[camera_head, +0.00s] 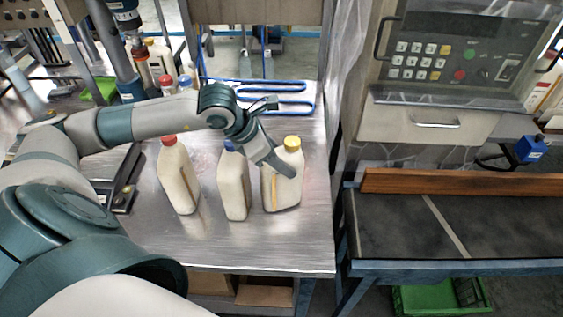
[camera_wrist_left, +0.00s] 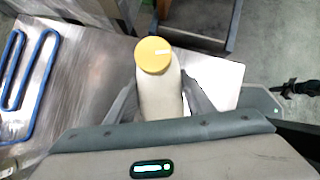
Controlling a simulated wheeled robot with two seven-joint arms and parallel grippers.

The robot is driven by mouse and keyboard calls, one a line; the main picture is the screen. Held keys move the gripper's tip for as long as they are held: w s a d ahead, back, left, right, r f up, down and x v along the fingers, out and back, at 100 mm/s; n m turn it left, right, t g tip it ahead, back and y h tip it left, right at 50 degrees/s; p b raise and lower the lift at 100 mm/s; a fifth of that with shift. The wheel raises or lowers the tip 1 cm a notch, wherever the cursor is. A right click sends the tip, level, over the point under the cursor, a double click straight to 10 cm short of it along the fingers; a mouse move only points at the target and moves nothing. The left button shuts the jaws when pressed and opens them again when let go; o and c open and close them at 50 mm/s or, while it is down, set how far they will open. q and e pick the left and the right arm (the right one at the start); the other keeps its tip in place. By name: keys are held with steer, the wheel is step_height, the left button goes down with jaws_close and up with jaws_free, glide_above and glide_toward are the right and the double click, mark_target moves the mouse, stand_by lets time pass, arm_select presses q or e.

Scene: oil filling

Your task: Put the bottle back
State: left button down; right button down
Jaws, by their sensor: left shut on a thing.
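A cream bottle with a yellow cap (camera_head: 285,187) stands upright on the metal table (camera_head: 310,235), the rightmost of three in a row. My left gripper (camera_head: 278,168) is shut on its upper part. In the left wrist view, the same yellow-capped bottle (camera_wrist_left: 157,90) sits between the two fingers of my left gripper (camera_wrist_left: 160,105). A blue-capped bottle (camera_head: 234,185) stands just left of it, and a red-capped bottle (camera_head: 178,178) further left. The gripper partly hides the yellow-capped bottle's front. My right gripper is not in view.
Blue bent tubing (camera_head: 285,86) lies at the table's back. More bottles (camera_head: 165,80) stand behind my left arm. A dark conveyor (camera_head: 400,225) with a wooden rail (camera_head: 450,182) and a control panel (camera_head: 440,60) are at right. The table's front right is clear.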

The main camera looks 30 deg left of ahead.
arm_select(q)
steer(key=shift+f, duration=0.2)
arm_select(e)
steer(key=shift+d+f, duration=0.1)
arm_select(q)
steer(key=c, duration=0.8)
jaws_free()
steer(key=shift+f, duration=0.1)
steer(key=shift+c, duration=0.2)
steer(key=b+v, duration=0.3)
steer(key=v, duration=0.4)
steer(key=shift+s+a, duration=0.1)
steer(key=shift+s, duration=0.05)
steer(key=shift+b+v, duration=0.9)
steer(key=shift+v, duration=1.6)
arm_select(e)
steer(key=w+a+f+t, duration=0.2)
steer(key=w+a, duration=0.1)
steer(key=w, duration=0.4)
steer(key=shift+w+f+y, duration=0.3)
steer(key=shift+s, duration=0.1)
